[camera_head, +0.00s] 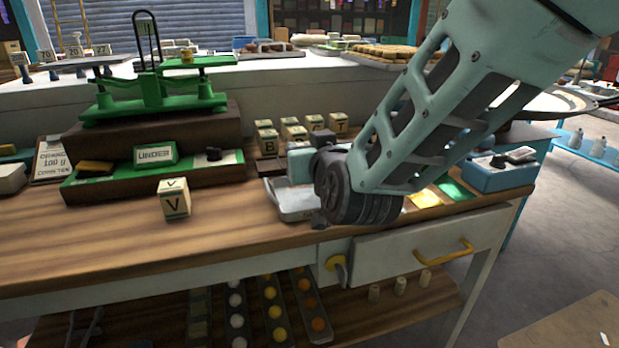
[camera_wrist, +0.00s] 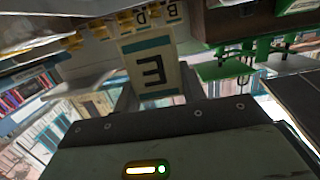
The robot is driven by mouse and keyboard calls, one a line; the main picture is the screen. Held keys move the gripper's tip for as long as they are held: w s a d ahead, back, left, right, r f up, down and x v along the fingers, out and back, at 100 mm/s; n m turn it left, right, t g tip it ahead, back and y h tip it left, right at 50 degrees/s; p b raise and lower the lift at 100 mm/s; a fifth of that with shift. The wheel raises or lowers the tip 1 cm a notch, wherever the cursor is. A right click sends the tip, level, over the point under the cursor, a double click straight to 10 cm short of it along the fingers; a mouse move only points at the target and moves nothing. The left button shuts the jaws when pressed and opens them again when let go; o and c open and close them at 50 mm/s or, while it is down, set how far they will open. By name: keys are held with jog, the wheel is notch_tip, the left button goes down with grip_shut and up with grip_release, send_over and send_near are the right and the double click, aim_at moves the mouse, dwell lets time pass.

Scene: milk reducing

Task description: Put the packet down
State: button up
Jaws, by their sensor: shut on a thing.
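A cream packet (camera_wrist: 153,72) marked E, with a teal band, is between the jaws of my gripper (camera_wrist: 156,95) in the wrist view. My gripper is shut on it. In the head view my forearm and dark wrist joint hang over the front of the workbench, beside a pale metal tray (camera_head: 290,207). The wrist and arm hide the held packet and the jaws there. I cannot tell whether the packet touches anything beneath it. Another packet (camera_head: 174,199) marked V stands alone on the bench, left of the tray.
Several lettered packets (camera_head: 292,131) stand behind the tray. A green balance scale (camera_head: 150,95) stands on a dark block at the back left, above a green ledge with an "UNDER" sign (camera_head: 156,154). A blue box (camera_head: 497,176) is at the right. Bare wood (camera_head: 105,225) lies at the front left.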

jog(key=shift+f, duration=2.35)
jog(key=shift+f+b, duration=0.15)
jog(key=shift+b, duration=0.2)
jog(key=o, duration=1.1)
jog(key=shift+r, duration=0.2)
jog(key=v, duration=1.2)
jog(key=shift+d+f, duration=0.1)
